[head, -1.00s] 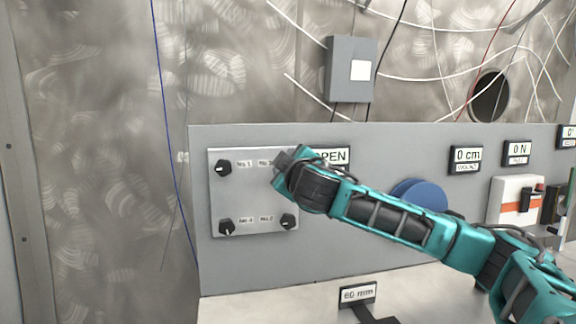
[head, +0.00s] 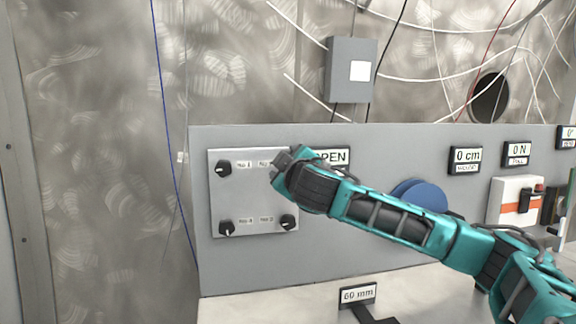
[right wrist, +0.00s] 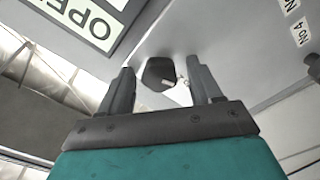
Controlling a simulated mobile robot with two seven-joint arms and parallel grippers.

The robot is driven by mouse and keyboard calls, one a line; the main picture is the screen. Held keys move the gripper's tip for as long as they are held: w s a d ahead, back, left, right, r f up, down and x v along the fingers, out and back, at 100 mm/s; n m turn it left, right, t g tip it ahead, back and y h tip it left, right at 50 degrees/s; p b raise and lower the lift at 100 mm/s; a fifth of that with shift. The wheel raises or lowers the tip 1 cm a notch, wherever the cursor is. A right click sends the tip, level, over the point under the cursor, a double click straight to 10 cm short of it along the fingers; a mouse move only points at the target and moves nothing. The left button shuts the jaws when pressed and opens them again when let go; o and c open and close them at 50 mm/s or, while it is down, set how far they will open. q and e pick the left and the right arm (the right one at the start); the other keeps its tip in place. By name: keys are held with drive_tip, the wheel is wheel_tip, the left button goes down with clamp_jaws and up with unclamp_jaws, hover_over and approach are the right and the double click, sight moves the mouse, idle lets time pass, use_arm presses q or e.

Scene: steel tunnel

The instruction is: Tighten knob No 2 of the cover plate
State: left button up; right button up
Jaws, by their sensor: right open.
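The grey cover plate (head: 250,190) is mounted on the panel at the left, with black knobs near its corners. My left gripper is not in view.
An OPEN sign (head: 332,157) is partly behind my right arm. A blue disc (head: 420,195) is to the right on the panel. A 60 mm sign (head: 358,294) stands on the ledge below. Wires and a grey box (head: 350,70) are on the wall above.

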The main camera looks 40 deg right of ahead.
use_arm(q)
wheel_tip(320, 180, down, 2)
drive_tip(key=b, duration=0.2)
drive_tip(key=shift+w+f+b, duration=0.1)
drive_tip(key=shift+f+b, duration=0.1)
drive_tip(key=shift+b, duration=0.1)
use_arm(e)
drive_tip(key=v, duration=1.3)
drive_tip(key=shift+w, duration=0.1)
